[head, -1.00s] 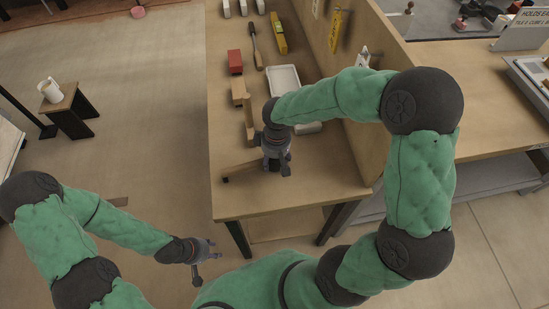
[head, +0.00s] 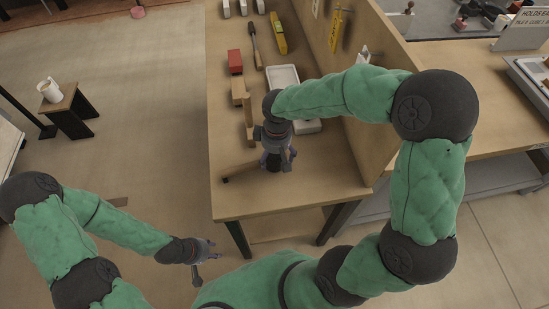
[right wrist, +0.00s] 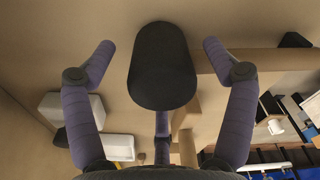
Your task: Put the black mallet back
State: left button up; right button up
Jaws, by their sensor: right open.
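The black mallet's cylindrical head (right wrist: 162,66) fills the middle of the right wrist view, between the two spread purple fingers of my right gripper (right wrist: 158,58). A gap shows on both sides of it. A wooden bar (right wrist: 255,60) runs right from behind the head; I cannot tell whether it is the handle. In the head view my right gripper (head: 277,163) is low over the bench's near part and hides the mallet head. A wooden bar (head: 240,171) with a dark end sticks out to its left. My left gripper (head: 207,258) is open and empty, left of the bench.
The bench (head: 285,205) also bears a white tray (head: 283,76), a red block (head: 235,62), wooden pieces (head: 240,91), a thin-handled tool (head: 256,45) and a yellow level (head: 279,33). An upright panel (head: 378,50) borders its right side. The near bench corner is clear.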

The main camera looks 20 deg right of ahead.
jog(key=r, duration=0.9)
jog(key=shift+s+d+r, duration=0.1)
jog(key=shift+s, duration=0.1)
